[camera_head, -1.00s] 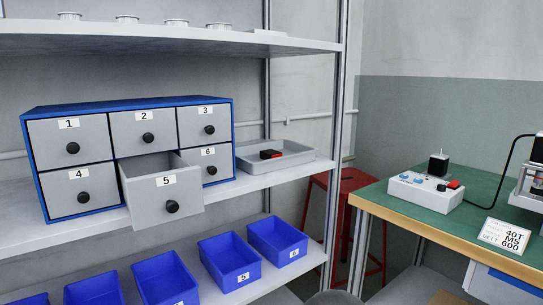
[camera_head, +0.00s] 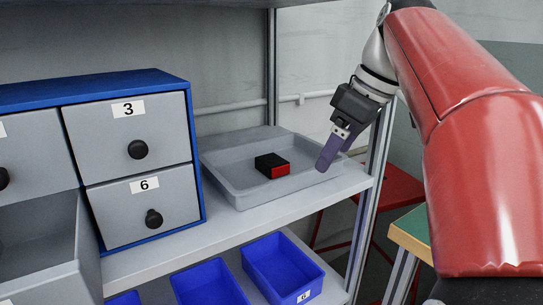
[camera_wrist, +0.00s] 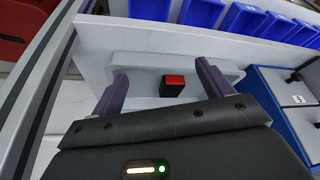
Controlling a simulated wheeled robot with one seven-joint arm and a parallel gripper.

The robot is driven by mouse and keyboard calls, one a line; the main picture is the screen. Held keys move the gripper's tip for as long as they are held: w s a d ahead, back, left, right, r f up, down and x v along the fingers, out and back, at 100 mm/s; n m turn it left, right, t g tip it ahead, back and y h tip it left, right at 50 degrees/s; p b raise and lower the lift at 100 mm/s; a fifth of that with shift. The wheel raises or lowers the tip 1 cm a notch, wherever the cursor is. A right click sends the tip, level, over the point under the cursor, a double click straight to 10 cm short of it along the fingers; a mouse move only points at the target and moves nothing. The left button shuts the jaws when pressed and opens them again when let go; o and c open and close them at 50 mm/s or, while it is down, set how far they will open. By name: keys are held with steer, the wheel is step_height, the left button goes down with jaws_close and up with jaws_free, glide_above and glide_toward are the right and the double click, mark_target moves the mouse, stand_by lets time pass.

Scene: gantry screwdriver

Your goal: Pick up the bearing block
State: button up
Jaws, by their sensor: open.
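A small black block with a red face, which I take to be the bearing block (camera_head: 271,166), lies in a shallow grey tray (camera_head: 225,184) on the shelf. My gripper (camera_head: 328,160) is at the tray's right end, to the right of the block and apart from it. Its purple fingers point down and overlap in the head view. In the wrist view the fingers of my gripper (camera_wrist: 161,74) are wide apart and empty. The block (camera_wrist: 173,85) shows between them, somewhat nearer the right finger, and the tray (camera_wrist: 145,61) lies beyond.
The drawer cabinet (camera_head: 198,160) stands left of the tray, with an open drawer (camera_head: 40,250) at lower left. A shelf post (camera_head: 372,170) rises close to my gripper on the right. Blue bins (camera_head: 283,268) sit on the shelf below. A green-topped table (camera_head: 416,224) is at right.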

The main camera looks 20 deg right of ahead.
steer(key=p, duration=0.1)
glide_above(273, 160)
steer(key=s+d, duration=0.2)
steer(key=shift+w+a, duration=0.2)
steer(key=shift+a, duration=0.05)
steer(key=b+x, duration=0.1)
steer(key=x, duration=0.4)
steer(key=shift+c, duration=0.3)
steer(key=c, duration=1.4)
